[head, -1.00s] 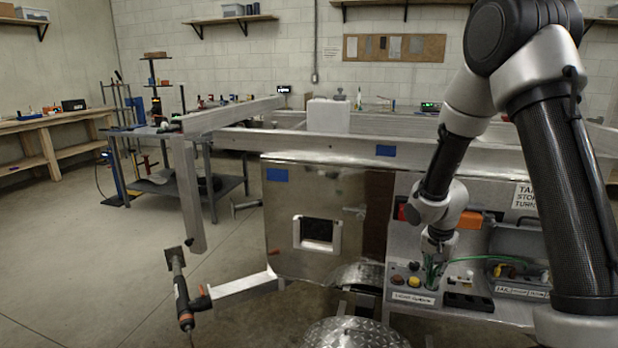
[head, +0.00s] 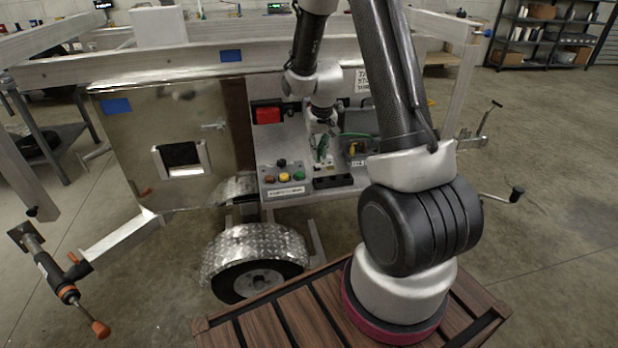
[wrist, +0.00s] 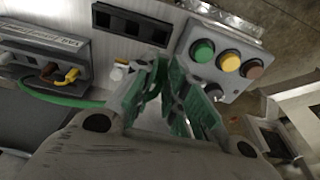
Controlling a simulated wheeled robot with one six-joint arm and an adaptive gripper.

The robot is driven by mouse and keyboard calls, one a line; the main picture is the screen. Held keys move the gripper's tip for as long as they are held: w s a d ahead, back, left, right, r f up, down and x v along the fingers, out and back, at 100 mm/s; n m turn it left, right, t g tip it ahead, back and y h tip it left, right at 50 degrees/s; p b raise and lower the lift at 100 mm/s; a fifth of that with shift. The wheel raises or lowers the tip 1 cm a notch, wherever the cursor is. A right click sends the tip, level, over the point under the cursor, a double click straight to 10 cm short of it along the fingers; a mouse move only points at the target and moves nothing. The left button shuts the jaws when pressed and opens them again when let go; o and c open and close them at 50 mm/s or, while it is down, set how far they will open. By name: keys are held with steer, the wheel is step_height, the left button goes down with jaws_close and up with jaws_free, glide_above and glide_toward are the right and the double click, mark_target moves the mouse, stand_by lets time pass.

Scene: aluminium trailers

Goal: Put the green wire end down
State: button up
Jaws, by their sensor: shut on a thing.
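My gripper (head: 322,147) is above the grey work panel on the trailer's side, and its fingers show large in the wrist view (wrist: 166,88). It is shut on the end of the green wire (wrist: 62,99). The held end is mostly hidden between the fingers. From the gripper the wire curves left in the wrist view to a grey terminal box (wrist: 30,45); in the head view the wire (head: 352,135) arches right. A black slotted tray (wrist: 132,25) lies on the panel close to the gripper, and it also shows in the head view (head: 333,182).
A button box (head: 284,178) with green, yellow and brown-red buttons sits beside the tray; in the wrist view (wrist: 226,62) it is close to the fingers. A red box (head: 266,114) is at the back of the panel. A diamond-plate fender (head: 255,245) lies below.

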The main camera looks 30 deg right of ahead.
steer(key=shift+w+d, duration=0.25)
steer(key=shift+d, duration=0.15)
steer(key=f, duration=0.5)
steer(key=shift+s, duration=0.2)
steer(key=shift+f, duration=2.25)
steer(key=shift+f, duration=0.1)
steer(key=o, duration=0.8)
steer(key=shift+c, duration=0.2)
